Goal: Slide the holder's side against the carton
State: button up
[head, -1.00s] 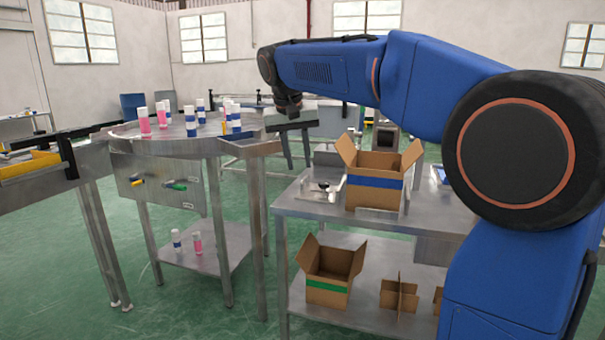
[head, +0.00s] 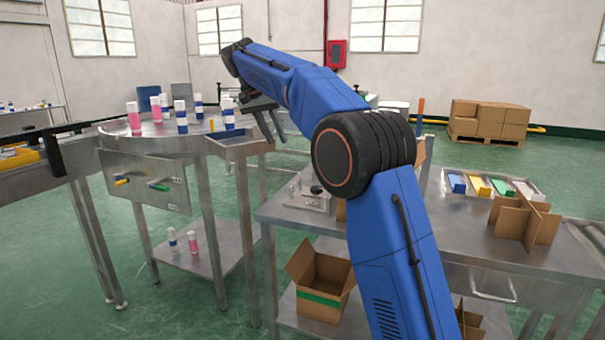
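The carton is mostly hidden behind my arm. Slivers of brown cardboard show left of the arm (head: 341,211) and right of it, on the steel bench (head: 285,212). The holder at the carton's foot is hidden now. A small metal fixture with a dark knob (head: 314,193) sits on the bench left of the carton. My gripper (head: 278,141) is up and to the left, beyond the bench and beside the round table. Its two dark fingers point down, apart, with nothing seen between them.
On the bench's right are a cardboard divider (head: 524,222) and a tray of coloured blocks (head: 490,186). A green-banded open carton (head: 320,285) sits on the lower shelf.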

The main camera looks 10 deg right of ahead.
jog(key=x, duration=1.7)
jog(key=shift+w+d+f, duration=0.1)
jog(key=shift+d+f, duration=0.05)
jog(key=shift+d, duration=0.05)
grip_shut()
